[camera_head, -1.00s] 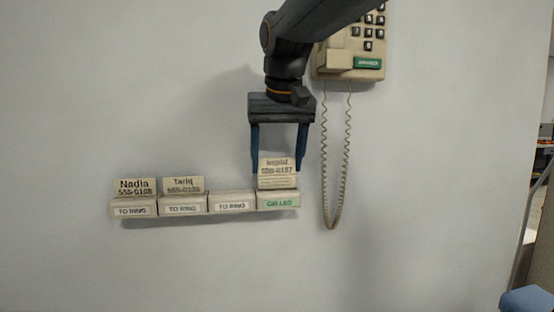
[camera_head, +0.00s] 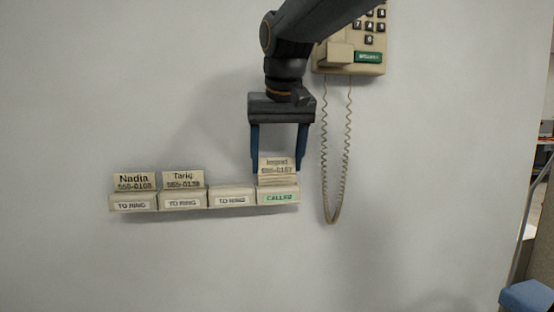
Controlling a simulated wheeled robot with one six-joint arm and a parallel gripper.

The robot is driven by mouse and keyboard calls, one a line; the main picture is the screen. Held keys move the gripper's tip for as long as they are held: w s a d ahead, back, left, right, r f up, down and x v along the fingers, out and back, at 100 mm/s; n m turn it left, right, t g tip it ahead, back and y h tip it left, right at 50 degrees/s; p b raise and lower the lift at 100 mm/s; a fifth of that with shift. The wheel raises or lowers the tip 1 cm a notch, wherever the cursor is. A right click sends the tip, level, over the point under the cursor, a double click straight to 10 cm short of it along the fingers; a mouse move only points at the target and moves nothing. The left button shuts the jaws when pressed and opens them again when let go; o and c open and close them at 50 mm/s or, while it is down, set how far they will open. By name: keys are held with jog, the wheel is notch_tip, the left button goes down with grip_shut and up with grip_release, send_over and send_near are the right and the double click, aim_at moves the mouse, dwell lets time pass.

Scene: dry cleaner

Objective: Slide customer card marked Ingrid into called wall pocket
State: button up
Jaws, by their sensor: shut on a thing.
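The customer card (camera_head: 277,166) stands upright at the rightmost wall pocket, its lower part hidden inside the pocket. Its name is small and blurred but looks like Ingrid, with a number below. The called pocket (camera_head: 278,198) has green lettering on its front label. My gripper (camera_head: 278,170) points down from above, a blue finger at each side edge of the card, and is shut on it. The fingertips are just above the pocket's rim.
Three pockets marked TO RING continue the row to the left. Two hold cards, Nadia (camera_head: 134,181) and Tariq (camera_head: 183,180); the third (camera_head: 232,198) shows no card. A wall phone (camera_head: 347,55) and its hanging coiled cord (camera_head: 325,150) are close to my gripper's right.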

aim_at(277, 133)
jog(key=shift+f, duration=0.45)
jog(key=shift+f+b, duration=0.25)
jog(key=shift+b, duration=0.05)
jog(key=o, duration=1.1)
jog(key=shift+c, duration=0.2)
notch_tip(277, 133, up, 7)
jog(key=p, duration=0.6)
jog(key=shift+p, duration=0.35)
